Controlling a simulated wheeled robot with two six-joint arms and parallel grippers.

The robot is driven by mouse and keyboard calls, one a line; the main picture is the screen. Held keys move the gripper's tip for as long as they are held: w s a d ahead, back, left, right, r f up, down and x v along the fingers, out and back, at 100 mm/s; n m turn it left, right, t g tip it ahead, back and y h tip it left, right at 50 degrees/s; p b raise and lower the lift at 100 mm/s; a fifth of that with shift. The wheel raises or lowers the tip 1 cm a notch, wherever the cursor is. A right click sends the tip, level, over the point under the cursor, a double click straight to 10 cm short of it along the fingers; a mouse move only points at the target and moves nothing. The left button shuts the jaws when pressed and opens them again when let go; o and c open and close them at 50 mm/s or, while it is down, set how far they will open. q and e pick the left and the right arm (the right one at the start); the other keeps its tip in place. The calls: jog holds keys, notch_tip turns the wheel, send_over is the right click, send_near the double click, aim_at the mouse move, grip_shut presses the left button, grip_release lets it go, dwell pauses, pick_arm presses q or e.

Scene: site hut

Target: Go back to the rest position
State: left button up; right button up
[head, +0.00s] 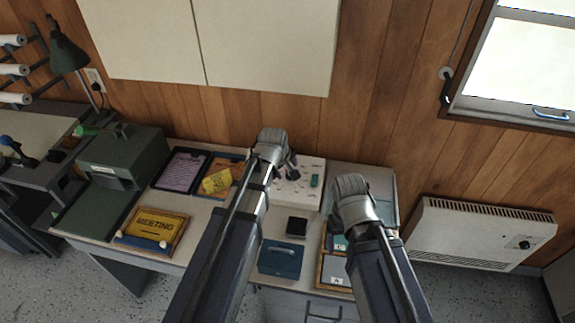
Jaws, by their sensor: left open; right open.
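My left gripper (291,166) is over the back of the desk, in front of a white panel (312,170) with small dark marks and a green piece on it. It is open, and nothing shows between its fingers. My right gripper (345,222) is further right, above the desk's right part. Its wrist hides most of its fingers; it is open, and I see nothing held. Both arms reach forward over the desk (208,232).
A yellow MEETING sign (154,226), a tablet (182,169), a yellow card (216,181), a blue box (281,259) and a small black block (296,227) lie on the desk. A green machine (120,160) stands left.

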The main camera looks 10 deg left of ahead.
pick_arm(q)
jog(key=shift+s+r, duration=0.15)
jog(key=shift+r, duration=0.1)
pick_arm(e)
jog(key=shift+r, duration=0.25)
pick_arm(q)
jog(key=s+d+m+g, duration=0.2)
jog(key=s+m, duration=0.2)
jog(key=s, duration=0.3)
jog(key=s+d+f+m+g+y, duration=0.1)
jog(key=s+d+m, duration=0.2)
jog(key=s+m, duration=0.2)
jog(key=s+d+f+m+g+y, duration=0.1)
jog(key=s+d+m+g, duration=0.1)
jog(key=s, duration=0.8)
jog(key=shift+d+m+g, duration=0.3)
jog(key=shift+d+m, duration=0.45)
jog(key=shift+m, duration=0.55)
